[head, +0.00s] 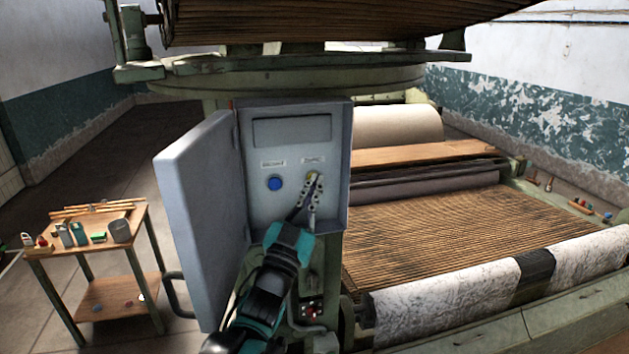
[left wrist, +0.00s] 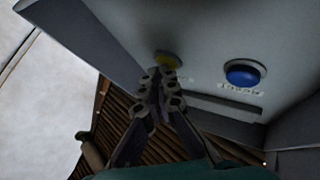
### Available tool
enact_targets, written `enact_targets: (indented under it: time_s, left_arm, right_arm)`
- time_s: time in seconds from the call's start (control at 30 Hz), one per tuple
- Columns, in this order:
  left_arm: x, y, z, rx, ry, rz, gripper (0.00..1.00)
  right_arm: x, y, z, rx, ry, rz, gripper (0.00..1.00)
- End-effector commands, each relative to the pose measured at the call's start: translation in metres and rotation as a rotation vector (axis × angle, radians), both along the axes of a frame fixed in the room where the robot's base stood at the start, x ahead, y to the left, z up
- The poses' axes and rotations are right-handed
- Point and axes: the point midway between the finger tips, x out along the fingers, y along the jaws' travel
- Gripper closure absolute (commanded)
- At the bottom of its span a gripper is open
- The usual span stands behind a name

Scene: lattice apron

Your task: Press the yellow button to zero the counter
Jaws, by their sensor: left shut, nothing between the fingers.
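The yellow button (head: 311,176) sits on the front panel of a grey control box (head: 292,208), right of a round blue button (head: 274,183). My left gripper (head: 316,181) is shut and empty, its fingertips right at the yellow button and partly covering it in the head view. In the left wrist view the shut fingertips (left wrist: 160,76) are just below the yellow button (left wrist: 167,58), and the blue button (left wrist: 244,73) is to the right. I cannot tell whether the fingertips touch the yellow button. A dark display window (head: 291,130) is above the buttons, with no readable digits.
The box's door (head: 202,215) stands open to the left. A small wooden table (head: 90,232) with tools is at the left. A large machine with a slatted bed (head: 430,235) and a white roll (head: 440,300) fills the right. Bare floor lies between table and wall.

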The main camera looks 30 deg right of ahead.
Motion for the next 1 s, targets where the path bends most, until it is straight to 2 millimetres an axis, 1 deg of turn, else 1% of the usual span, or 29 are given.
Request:
enact_targets:
  time_s: [0.17, 0.5, 0.83, 1.0]
  left_arm:
    - [-0.002, 0.000, 0.000, 0.001, 0.001, 0.000, 1.00]
    - [-0.018, 0.004, -0.001, 0.001, 0.000, -0.001, 1.00]
    - [-0.020, 0.004, -0.001, 0.000, 0.000, 0.000, 1.00]
    - [-0.033, 0.008, 0.000, -0.001, 0.001, 0.000, 1.00]
  right_arm:
    - [0.000, 0.000, 0.000, 0.000, 0.000, 0.000, 0.60]
    - [0.000, 0.000, 0.000, 0.000, 0.000, 0.000, 0.60]
    - [0.000, 0.000, 0.000, 0.000, 0.000, 0.000, 0.60]
    - [0.000, 0.000, 0.002, 0.000, 0.000, 0.000, 0.60]
